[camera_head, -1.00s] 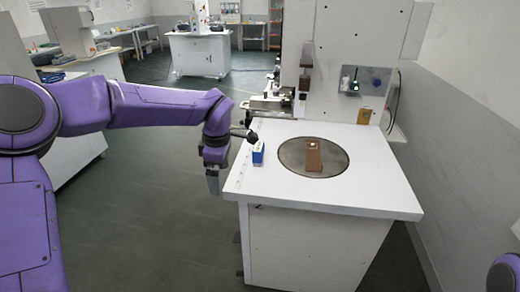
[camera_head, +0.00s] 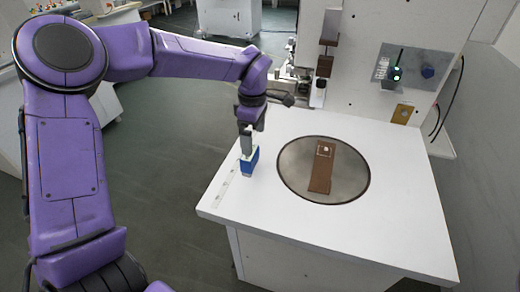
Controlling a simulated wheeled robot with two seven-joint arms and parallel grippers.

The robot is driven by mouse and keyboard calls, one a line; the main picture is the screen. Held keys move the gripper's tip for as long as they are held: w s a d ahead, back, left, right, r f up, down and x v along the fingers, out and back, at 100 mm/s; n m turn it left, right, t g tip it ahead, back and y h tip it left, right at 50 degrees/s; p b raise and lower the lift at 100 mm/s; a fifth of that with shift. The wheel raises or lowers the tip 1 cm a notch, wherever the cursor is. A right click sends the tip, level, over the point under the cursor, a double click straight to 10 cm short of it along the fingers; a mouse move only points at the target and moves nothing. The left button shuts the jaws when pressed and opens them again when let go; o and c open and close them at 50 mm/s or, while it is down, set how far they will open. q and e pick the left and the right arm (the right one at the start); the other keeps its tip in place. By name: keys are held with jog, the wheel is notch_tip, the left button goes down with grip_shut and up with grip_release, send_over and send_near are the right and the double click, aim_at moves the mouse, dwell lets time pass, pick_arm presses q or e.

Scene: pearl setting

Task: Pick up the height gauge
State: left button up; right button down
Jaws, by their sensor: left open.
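A small blue and white block-like object (camera_head: 249,164) stands near the left edge of the white worktop (camera_head: 300,232). A brown block (camera_head: 323,172) with a small pale mark on top sits on the round grey metal plate (camera_head: 352,190) in the worktop. I cannot tell for certain from looks which is the height gauge. My left gripper (camera_head: 246,148) points down, right at the top of the blue object. It is open. Its fingers overlap the object in the picture, so contact is unclear. My right gripper is out of view.
A tall white machine body (camera_head: 430,40) rises behind the worktop. It carries a dark panel (camera_head: 405,65) with a green light. Brown and metal parts (camera_head: 325,60) hang above the worktop's back edge. The worktop's front and right are clear.

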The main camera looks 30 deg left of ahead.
aim_at(250, 161)
pick_arm(q)
jog(key=f, duration=0.1)
jog(key=s+f, duration=0.2)
jog(key=shift+f, duration=0.25)
jog(key=f, duration=0.1)
jog(key=f+p, duration=0.1)
jog(key=f, duration=0.3)
jog(key=shift+w+a+f+p, duration=0.15)
jog(key=shift+w+f+p, duration=0.1)
jog(key=shift+p, duration=0.1)
jog(key=shift+s+f, duration=0.1)
jog(key=c, duration=0.9)
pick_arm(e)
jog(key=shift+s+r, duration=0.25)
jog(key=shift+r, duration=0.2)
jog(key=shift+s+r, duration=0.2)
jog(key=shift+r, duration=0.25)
